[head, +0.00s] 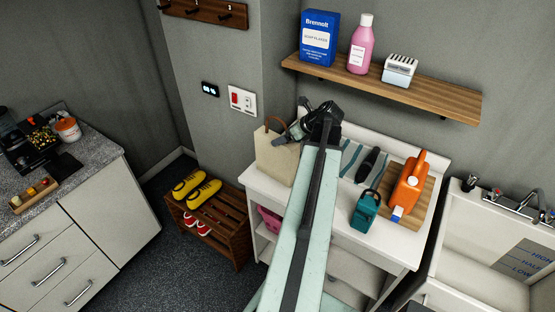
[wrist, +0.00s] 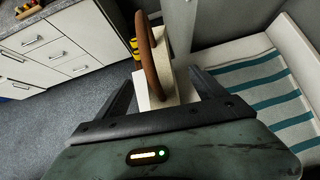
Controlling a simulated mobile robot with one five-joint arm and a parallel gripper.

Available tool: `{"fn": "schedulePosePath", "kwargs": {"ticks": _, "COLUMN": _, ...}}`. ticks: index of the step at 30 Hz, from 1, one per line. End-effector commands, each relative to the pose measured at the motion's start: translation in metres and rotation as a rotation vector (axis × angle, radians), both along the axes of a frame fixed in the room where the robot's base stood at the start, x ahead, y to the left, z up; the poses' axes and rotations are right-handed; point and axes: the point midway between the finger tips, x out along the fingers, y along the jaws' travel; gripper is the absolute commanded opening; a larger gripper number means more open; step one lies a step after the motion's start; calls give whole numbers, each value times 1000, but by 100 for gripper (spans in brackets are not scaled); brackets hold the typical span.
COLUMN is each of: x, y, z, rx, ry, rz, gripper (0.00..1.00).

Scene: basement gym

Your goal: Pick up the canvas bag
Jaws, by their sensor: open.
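The cream canvas bag (head: 273,160) stands upright at the left end of the white bench (head: 357,233) in the head view, its brown handle rising above it. My gripper (head: 287,137) reaches over the bench to the bag's upper right side; my arm hides part of the bench. In the wrist view the bag (wrist: 177,92) and its brown handle (wrist: 149,62) lie between the two open fingers of my gripper (wrist: 161,79). The fingers stand apart on either side of the handle, and I see no grip on it.
A striped cloth (head: 350,158), a teal container (head: 365,210) and an orange jug (head: 407,187) are on the bench to the right. A wooden shelf (head: 440,98) hangs above. A slatted rack (head: 232,222) with shoes stands left of the bench.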

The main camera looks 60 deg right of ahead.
Motion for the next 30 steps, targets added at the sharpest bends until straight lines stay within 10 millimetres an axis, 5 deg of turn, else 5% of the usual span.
{"fn": "schedulePosePath", "kwargs": {"ticks": 5, "x": 23, "y": -1, "z": -31, "rx": 1, "ry": 1, "rz": 2, "gripper": 80}}
{"fn": "schedulePosePath", "kwargs": {"ticks": 13, "x": 28, "y": -1, "z": -30, "rx": 0, "ry": 1, "rz": 0, "gripper": 80}}
{"fn": "schedulePosePath", "kwargs": {"ticks": 22, "x": 27, "y": -1, "z": -30, "rx": 1, "ry": 1, "rz": -1, "gripper": 0}}
{"fn": "schedulePosePath", "kwargs": {"ticks": 30, "x": 27, "y": -2, "z": -29, "rx": 0, "ry": 0, "rz": -1, "gripper": 0}}
